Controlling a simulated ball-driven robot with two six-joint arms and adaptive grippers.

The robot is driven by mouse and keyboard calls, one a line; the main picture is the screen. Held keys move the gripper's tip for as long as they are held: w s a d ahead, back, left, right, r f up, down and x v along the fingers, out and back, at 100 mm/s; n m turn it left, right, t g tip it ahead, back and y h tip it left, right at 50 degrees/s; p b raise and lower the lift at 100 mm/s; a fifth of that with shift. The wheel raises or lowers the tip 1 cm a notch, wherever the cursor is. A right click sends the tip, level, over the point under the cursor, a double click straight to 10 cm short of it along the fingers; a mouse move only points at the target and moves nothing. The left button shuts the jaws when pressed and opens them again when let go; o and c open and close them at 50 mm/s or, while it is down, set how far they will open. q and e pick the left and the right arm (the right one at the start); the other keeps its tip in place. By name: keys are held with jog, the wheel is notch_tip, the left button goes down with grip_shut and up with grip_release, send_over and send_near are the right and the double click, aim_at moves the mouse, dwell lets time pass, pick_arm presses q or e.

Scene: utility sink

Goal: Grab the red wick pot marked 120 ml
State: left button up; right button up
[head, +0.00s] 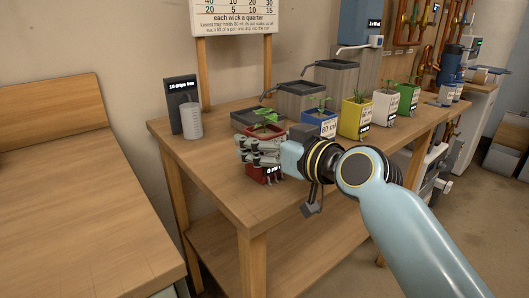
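The red pot (265,173) with a green seedling stands near the front left of the wooden bench. A small dark display shows low on its front; no 120 ml mark can be read. My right gripper (258,151) comes in from the right, with its fingers across the pot's front at mid-height. They hide much of the pot, and whether they are closed on it cannot be told. My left gripper is out of view.
Blue (319,125), yellow (349,119), white (384,107) and green (407,99) pots run back to the right. Grey troughs (294,101) stand behind. The bench's front left (205,160) is clear.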

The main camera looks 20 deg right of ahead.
jog(key=c, duration=0.9)
jog(key=shift+c, duration=0.6)
jog(key=shift+r, duration=0.15)
